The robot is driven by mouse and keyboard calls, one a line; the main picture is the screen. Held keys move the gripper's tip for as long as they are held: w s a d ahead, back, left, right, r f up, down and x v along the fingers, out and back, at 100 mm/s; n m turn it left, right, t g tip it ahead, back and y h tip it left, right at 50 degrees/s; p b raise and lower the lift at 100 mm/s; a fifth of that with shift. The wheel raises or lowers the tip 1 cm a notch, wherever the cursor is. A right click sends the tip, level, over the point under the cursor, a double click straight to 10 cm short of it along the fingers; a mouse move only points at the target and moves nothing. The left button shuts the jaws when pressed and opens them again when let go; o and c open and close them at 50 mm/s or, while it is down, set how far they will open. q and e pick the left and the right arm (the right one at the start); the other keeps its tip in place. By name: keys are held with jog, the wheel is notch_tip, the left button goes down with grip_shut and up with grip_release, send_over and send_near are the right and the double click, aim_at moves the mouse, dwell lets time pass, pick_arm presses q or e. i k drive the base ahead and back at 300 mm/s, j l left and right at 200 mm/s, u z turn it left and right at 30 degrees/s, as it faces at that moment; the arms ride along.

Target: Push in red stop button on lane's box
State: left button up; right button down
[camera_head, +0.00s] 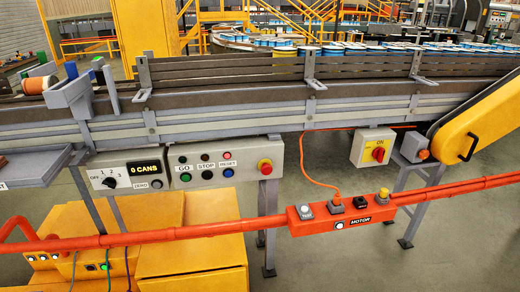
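The lane's grey control box (220,163) hangs under the conveyor's near side, left of the middle. A red mushroom button (265,167) with a yellow collar sits at its right end; I cannot tell whether it is pushed in. Labels GO, STOP and RESET run across the box. Small buttons sit above and below them, with a dark red one (205,157) above STOP and a black one (207,174) below it. Neither of my grippers is in view.
An orange-red rail (120,239) crosses in front of the box, lower down, carrying a MOTOR switch box (340,214). A counter panel (130,175) reads 0 CANS. A white switch box (371,147) hangs at right. A yellow cabinet (190,240) stands below.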

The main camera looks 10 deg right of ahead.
aim_at(266, 170)
jog(key=i, duration=1.05)
jog(key=u, duration=0.5)
